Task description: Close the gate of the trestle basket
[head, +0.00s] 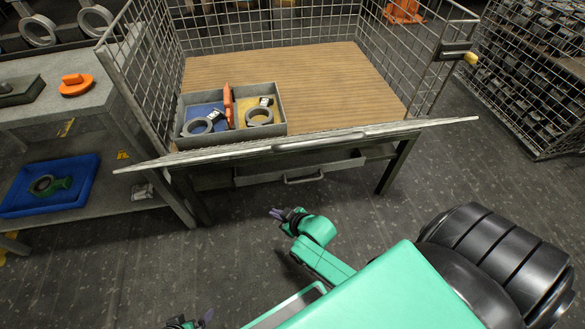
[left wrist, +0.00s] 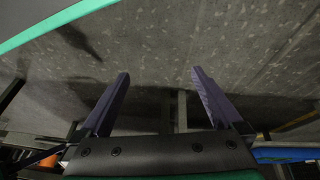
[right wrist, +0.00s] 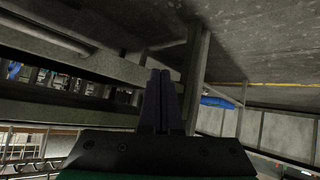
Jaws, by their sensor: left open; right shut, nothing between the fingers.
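The trestle basket is a wire-mesh cage (head: 270,20) with a ribbed wooden floor (head: 330,85) on a metal frame. Its front is open. The gate (head: 230,152) is a long thin panel, seen nearly edge-on, lying lowered along the front edge and jutting past both sides. A latch with a yellow knob (head: 471,58) is on the right front post. My right gripper (head: 275,212) is shut and empty, below and in front of the gate; its closed fingers show in the right wrist view (right wrist: 161,75). My left gripper (head: 203,320) is at the bottom edge, open and empty in the left wrist view (left wrist: 158,75).
A grey divided tray (head: 235,133) with ring castings and an orange part stands on the basket floor. A drawer with a handle (head: 303,179) is under it. A bench (head: 110,105) with a blue tray (head: 80,200) stands left; mesh racks (head: 540,80) stand right. Floor in front is clear.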

